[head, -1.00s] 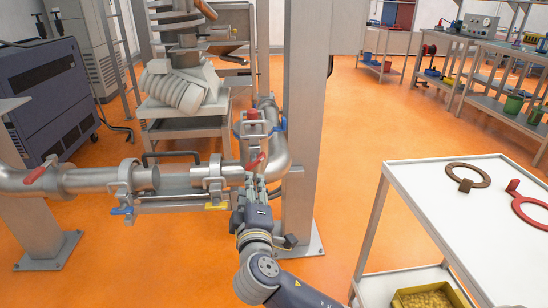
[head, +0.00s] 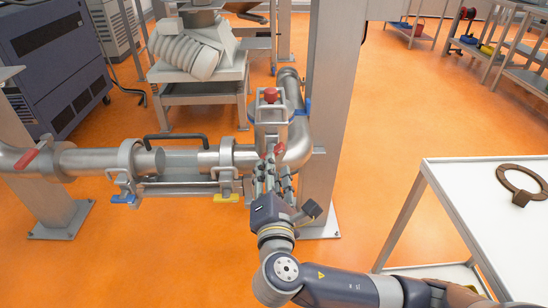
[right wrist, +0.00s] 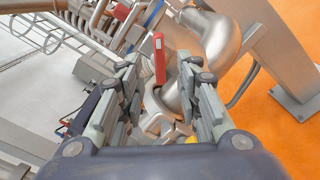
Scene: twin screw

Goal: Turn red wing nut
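A red wing nut (head: 279,150) sits on the pipe clamp at the right end of the horizontal steel pipe, just beyond my right gripper (head: 272,172). In the right wrist view the red wing nut (right wrist: 159,58) stands upright between the lines of the two fingers, seemingly a little past their tips. My right gripper (right wrist: 163,80) is open, with a finger on each side and nothing held. Another red wing nut (head: 32,158) is on the left clamp. My left gripper is not in view.
A blue wing nut (head: 124,199) and a yellow one (head: 226,198) hang below the pipe. A red knob (head: 270,95) is behind the clamp. A grey post (head: 335,120) rises close on the right. A white table (head: 480,215) holds a brown ring (head: 522,180).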

